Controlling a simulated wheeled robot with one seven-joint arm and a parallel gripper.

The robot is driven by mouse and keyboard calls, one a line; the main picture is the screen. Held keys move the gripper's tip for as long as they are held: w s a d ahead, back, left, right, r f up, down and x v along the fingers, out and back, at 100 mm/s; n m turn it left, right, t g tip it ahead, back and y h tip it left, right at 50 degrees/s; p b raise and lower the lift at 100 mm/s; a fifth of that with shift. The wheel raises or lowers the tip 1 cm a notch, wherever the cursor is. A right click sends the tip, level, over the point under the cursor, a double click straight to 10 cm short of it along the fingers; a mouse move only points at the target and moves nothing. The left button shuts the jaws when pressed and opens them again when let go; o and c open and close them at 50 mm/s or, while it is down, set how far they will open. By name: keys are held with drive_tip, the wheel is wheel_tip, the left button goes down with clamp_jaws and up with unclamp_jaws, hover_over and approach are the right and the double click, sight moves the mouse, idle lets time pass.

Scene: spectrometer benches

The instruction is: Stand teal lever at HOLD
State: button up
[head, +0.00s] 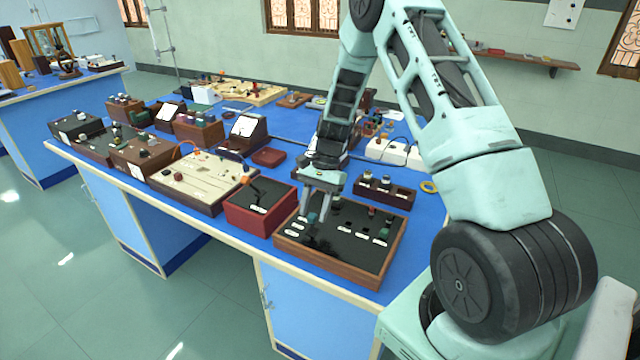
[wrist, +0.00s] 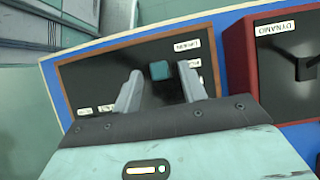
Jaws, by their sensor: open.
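The teal lever's square knob (wrist: 160,70) shows in the wrist view between the two fingers of my gripper (wrist: 160,90). The fingers are apart, with a visible gap on each side of the knob. In the head view my gripper (head: 316,212) is low over the left part of a black panel in a wooden frame (head: 335,275). The teal lever (head: 312,217) is small and partly hidden by the fingers there. Several white labels sit beside the lever; the wrist view shows them upside down, and I cannot make out HOLD. The lever's shaft is hidden, so its exact setting cannot be told.
A red box (head: 248,215) with a lever, labelled DYNAMO (wrist: 285,27), stands close to the panel's left. Other knobs stand on the panel's right part. A small wooden box (head: 385,192) sits behind. The bench's front edge is close to the panel.

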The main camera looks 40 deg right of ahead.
drive_tip(key=b+v, duration=0.2)
drive_tip(key=v, duration=1.4)
drive_tip(key=shift+d+r, duration=0.25)
drive_tip(key=shift+r, duration=0.1)
